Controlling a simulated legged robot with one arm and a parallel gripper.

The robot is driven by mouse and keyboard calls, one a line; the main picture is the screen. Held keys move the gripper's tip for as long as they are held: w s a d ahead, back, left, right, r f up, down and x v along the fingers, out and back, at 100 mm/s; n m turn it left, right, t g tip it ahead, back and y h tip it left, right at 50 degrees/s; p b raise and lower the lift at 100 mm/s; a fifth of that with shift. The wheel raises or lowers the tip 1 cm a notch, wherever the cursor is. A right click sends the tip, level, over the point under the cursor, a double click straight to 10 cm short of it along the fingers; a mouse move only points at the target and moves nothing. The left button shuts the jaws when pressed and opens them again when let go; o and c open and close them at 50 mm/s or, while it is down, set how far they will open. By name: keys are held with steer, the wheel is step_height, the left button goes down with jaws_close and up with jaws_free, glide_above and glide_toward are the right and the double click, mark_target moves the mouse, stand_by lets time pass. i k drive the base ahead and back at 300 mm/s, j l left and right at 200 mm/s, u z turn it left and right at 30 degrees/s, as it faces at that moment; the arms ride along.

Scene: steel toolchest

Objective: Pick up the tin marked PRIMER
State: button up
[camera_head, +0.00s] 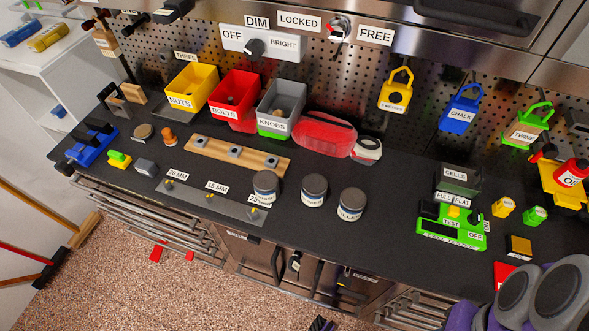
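Three small round tins with dark grey lids and pale labelled sides stand upright in a loose row near the front edge of the dark worktop. They are the left tin (265,186), the middle tin (313,190) and the right tin (351,204). Their labels are too small to read surely, so I cannot tell which is marked PRIMER. The tins stand apart from each other. Purple and grey links, which look like my arm, fill the lower right corner. My gripper's fingertips are not in view.
A strip with size labels (212,201) lies left of the tins, a wooden rail (205,153) behind it. Yellow, red and grey bins and a red case (322,134) stand behind. A green tester (450,231) lies right. The worktop between tins and tester is clear.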

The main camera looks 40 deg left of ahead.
mark_target(314, 186)
steer(key=u, duration=1.5)
steer(key=j+z, duration=0.2)
steer(key=j, duration=0.3)
steer(key=j+z, duration=0.2)
steer(key=j, duration=0.3)
steer(key=k+j+z, duration=0.15)
steer(key=j, duration=0.3)
steer(key=j+z, duration=0.2)
steer(key=j, duration=0.3)
steer(key=k+j+z, duration=0.2)
steer(key=j, duration=0.25)
